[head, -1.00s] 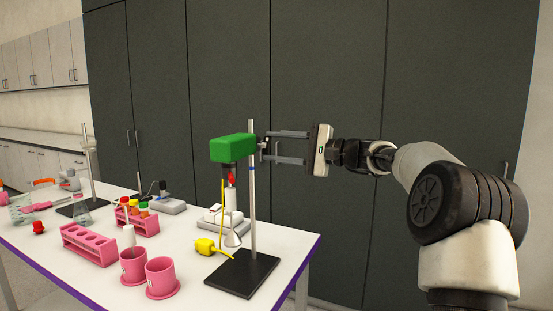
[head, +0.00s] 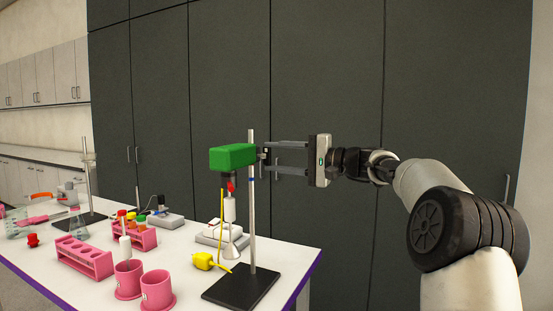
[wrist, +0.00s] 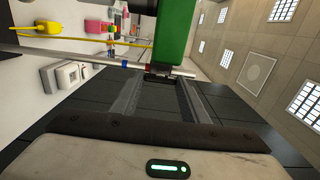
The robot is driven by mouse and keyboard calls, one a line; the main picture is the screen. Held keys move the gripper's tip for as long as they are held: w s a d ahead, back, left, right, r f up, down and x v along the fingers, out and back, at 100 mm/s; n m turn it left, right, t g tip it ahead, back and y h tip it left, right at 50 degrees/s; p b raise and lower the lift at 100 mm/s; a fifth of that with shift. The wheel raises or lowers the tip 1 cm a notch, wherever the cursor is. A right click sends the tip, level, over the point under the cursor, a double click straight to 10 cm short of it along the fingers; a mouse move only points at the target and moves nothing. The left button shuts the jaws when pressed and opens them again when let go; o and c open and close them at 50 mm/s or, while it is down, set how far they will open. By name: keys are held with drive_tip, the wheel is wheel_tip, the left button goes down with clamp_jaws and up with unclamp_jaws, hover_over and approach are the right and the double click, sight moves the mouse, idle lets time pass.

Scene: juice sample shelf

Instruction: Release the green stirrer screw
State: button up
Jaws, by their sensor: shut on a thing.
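The green stirrer (head: 232,157) is a block clamped near the top of a metal stand (head: 252,215), with a black and red part below it. It also shows at the top of the wrist view (wrist: 176,38). The stirrer's screw (wrist: 160,77) is a small dark piece on the side facing me, partly hidden between the fingertips. My gripper (head: 268,159) reaches in from the right at stirrer height. Its two long fingers are shut on the screw, one on each side, in the wrist view (wrist: 158,82).
Pink cups (head: 128,281), a pink tube rack (head: 84,258) and a white device (head: 222,236) stand on the white table. Dark cabinets (head: 328,90) are behind.

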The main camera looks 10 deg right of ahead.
drive_tip(key=shift+r, duration=0.15)
drive_tip(key=o, duration=1.1)
drive_tip(key=shift+c, duration=0.2)
drive_tip(key=p+v, duration=0.1)
drive_tip(key=v, duration=1.6)
drive_tip(key=shift+s+d, duration=0.15)
